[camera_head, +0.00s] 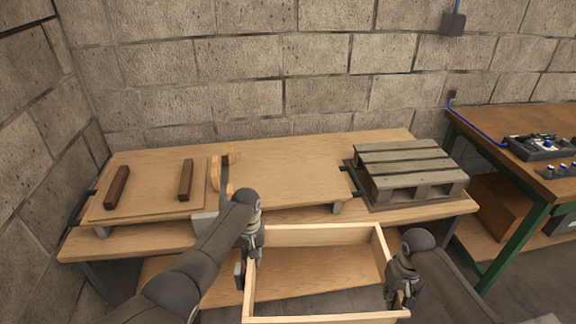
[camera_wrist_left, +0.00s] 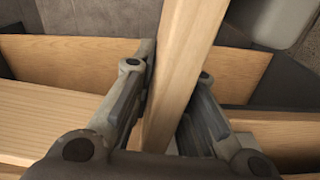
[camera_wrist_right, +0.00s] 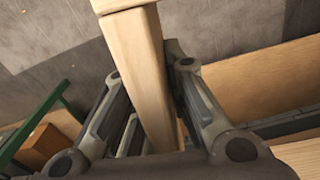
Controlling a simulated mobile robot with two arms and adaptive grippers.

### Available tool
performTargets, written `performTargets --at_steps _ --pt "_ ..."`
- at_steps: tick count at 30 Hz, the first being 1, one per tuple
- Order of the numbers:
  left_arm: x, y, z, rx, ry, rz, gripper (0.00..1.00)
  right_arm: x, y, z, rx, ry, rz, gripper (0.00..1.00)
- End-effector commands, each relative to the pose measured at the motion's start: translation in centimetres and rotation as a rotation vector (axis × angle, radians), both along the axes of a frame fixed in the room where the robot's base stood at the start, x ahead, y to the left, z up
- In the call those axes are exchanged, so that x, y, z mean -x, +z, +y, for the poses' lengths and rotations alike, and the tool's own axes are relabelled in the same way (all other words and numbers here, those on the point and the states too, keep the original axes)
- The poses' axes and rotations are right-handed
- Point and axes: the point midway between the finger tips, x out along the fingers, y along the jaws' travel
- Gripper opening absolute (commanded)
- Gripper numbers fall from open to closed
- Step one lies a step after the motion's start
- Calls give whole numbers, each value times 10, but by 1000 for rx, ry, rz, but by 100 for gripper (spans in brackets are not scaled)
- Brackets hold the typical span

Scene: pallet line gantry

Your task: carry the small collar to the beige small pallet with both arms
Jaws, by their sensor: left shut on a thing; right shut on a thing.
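The small collar (camera_head: 320,236) is an open rectangular frame of pale wood. It is held level in front of the bench, its far board near the bench's front edge. My left gripper (camera_head: 247,262) is shut on its left board, which runs between the fingers in the left wrist view (camera_wrist_left: 178,75). My right gripper (camera_head: 402,284) is shut on its right board, which also shows between the fingers in the right wrist view (camera_wrist_right: 143,70). The small pallet (camera_head: 408,158), grey-beige and slatted, lies at the bench's right end, behind and right of the collar. Its top is empty.
The wooden bench (camera_head: 290,165) has a bare middle. On its left a board (camera_head: 150,192) carries two dark brown bars (camera_head: 117,187), with an upright dark piece beside it. A green-legged workbench (camera_head: 535,185) with devices stands right of the pallet. A block wall closes the back.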

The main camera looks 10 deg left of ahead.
Motion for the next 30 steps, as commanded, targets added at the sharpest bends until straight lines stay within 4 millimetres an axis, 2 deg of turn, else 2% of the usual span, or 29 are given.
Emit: performTargets --at_steps 7,22,30 --pt "-11 1 0 -3 -47 -1 0 9 0 0 4 -51 -1 0" --pt "-11 2 1 -4 -48 -2 0 10 1 0 4 -52 0 0" --pt "-7 10 0 -3 -47 -4 0 14 10 0 3 -51 -1 0"
